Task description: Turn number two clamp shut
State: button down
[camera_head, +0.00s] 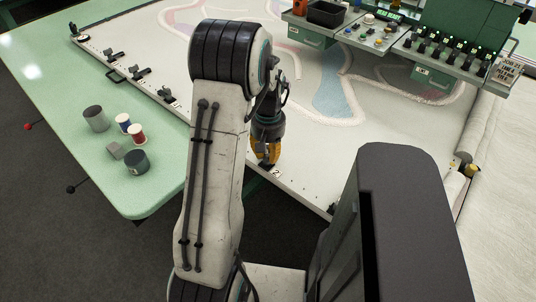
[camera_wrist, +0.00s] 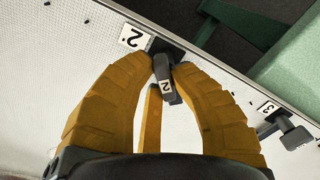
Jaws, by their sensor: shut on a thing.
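The number two clamp (camera_wrist: 164,82) is a dark lever with a white "2" label, in the wrist view at upper middle. It sits beside a white "2" plate (camera_wrist: 133,37) on the frame's edge. My gripper (camera_wrist: 166,68) has yellow fingers, shut around the clamp's lever from both sides. In the head view my gripper (camera_head: 266,154) reaches down to the frame's near edge, and its fingers hide most of the clamp there. The number three clamp (camera_wrist: 287,130) shows at the right of the wrist view, apart from my gripper.
Several clamps line the frame's left edge, one of them near the middle (camera_head: 139,74). A green table (camera_head: 60,130) holds a grey can (camera_head: 96,118), thread spools (camera_head: 136,134) and a dark cup (camera_head: 136,161). A green control console (camera_head: 440,40) stands over the back of the cloth.

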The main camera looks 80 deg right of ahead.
jog(key=m+b, duration=0.1)
jog(key=m, duration=0.3)
jog(key=shift+a+f+m, duration=0.1)
jog(key=shift+a+m, duration=0.05)
jog(key=shift+m, duration=0.15)
jog(key=shift+a+m+b, duration=0.1)
jog(key=shift+m+b, duration=0.25)
jog(key=shift+m, duration=1.65)
jog(key=c, duration=1.1)
grip_release()
notch_tip(320, 180, up, 12)
